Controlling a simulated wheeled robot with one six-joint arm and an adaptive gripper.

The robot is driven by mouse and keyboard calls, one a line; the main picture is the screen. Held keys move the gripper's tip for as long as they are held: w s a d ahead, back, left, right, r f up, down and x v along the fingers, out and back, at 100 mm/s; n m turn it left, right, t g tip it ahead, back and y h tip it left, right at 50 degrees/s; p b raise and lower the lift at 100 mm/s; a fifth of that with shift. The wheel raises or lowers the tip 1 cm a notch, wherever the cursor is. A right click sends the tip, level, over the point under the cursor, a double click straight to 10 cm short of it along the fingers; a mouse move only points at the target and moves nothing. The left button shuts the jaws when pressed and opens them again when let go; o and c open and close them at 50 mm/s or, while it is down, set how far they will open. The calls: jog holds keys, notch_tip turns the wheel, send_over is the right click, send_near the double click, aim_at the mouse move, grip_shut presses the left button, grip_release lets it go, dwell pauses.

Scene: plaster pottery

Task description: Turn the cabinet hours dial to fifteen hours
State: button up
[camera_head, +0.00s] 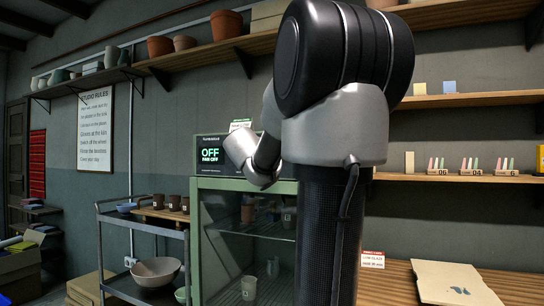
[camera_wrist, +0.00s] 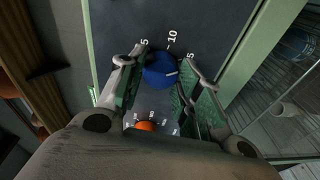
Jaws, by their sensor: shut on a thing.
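The green cabinet (camera_head: 193,240) stands at centre left in the head view, with shelves behind glass. Its display (camera_head: 210,155) reads OFF and FAN OFF. In the wrist view a blue dial (camera_wrist: 158,72) with a white pointer line is on the dark panel, with marks 5, 10 and a partly hidden number ending in 5 around it. The pointer line aims right and slightly up, toward the right finger, below that last number. My gripper (camera_wrist: 161,66) is shut on the blue dial, one finger on each side. In the head view my arm hides the dial and gripper.
An orange knob (camera_wrist: 146,126) with small white marks sits close to the blue dial, between my fingers' bases. A metal cart (camera_head: 112,238) with pots and a bowl (camera_head: 156,271) stands left of the cabinet. A wooden table (camera_head: 400,285) is at right.

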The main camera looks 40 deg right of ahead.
jog(key=o, duration=1.1)
jog(key=shift+c, duration=0.2)
jog(key=f+v, duration=0.1)
jog(key=v, duration=1.1)
jog(key=shift+r, duration=0.4)
jog(key=shift+w, duration=0.1)
